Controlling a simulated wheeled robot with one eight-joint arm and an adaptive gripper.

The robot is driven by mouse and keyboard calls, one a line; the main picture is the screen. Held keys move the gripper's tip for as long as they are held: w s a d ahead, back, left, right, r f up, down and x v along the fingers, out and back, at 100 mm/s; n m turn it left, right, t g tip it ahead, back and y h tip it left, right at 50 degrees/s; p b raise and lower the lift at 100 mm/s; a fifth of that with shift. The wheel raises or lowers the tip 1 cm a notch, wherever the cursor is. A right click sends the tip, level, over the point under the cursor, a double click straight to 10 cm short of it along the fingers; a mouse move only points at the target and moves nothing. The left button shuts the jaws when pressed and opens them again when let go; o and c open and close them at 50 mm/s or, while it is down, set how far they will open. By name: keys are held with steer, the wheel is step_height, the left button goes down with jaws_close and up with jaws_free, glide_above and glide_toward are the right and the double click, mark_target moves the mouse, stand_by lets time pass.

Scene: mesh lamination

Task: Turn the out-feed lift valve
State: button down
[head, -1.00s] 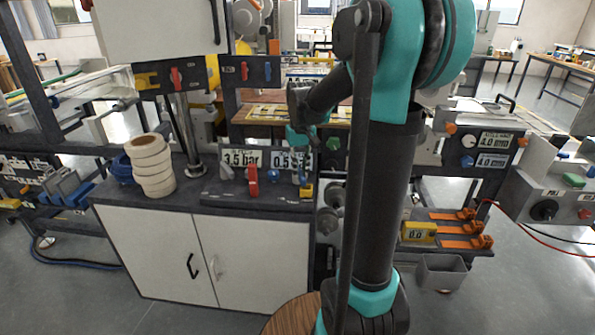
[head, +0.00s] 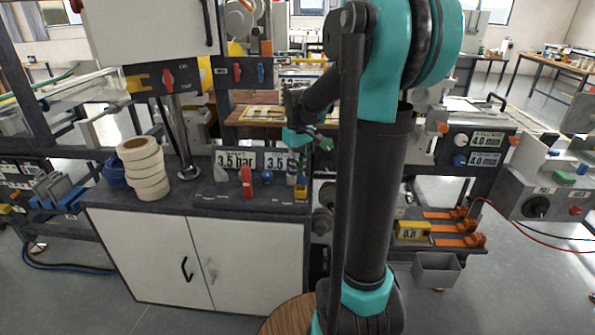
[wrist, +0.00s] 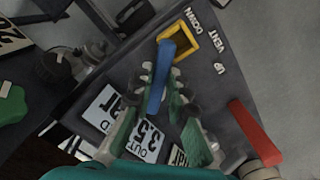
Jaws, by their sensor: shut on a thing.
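The valve's blue lever (wrist: 158,78) sits between my gripper's fingers (wrist: 163,88) in the wrist view. My gripper is shut on it. The lever's free end points at a yellow bracket (wrist: 190,38), close to the DOWN label (wrist: 196,22). The VENT label (wrist: 209,44) and UP label (wrist: 219,67) run along the same dark panel. A pressure display marked OUT (wrist: 148,137) reads 3.5, partly hidden by a finger. In the head view my gripper (head: 298,172) is over the panel's right end; the lever is hard to make out there.
A red lever (wrist: 256,132) stands close to my right finger; it also shows in the head view (head: 246,181). A second display (head: 236,160) reads 3.5 bar. A stack of cream rolls (head: 145,168) stands left on the cabinet (head: 150,255).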

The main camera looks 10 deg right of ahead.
mark_target(298, 173)
steer(key=c, duration=1.5)
jaws_free()
step_height(298, 173, up, 12)
steer(key=shift+f, duration=0.1)
steer(key=s+f+m, duration=0.1)
steer(key=s+f, duration=0.2)
steer(key=f, duration=0.1)
steer(key=s+f+t, duration=0.1)
steer(key=s+f, duration=0.2)
steer(key=f, duration=0.2)
steer(key=s+f+m+t, duration=0.1)
steer(key=s+f, duration=0.3)
steer(key=shift+f+m, duration=0.3)
steer(key=shift+f, duration=0.1)
steer(key=s+f+m+t, duration=0.1)
steer(key=s+f, duration=0.3)
steer(key=s, duration=0.1)
steer(key=s+f+m+t, duration=0.1)
steer(key=s+f, duration=0.4)
steer(key=shift+f, duration=0.25)
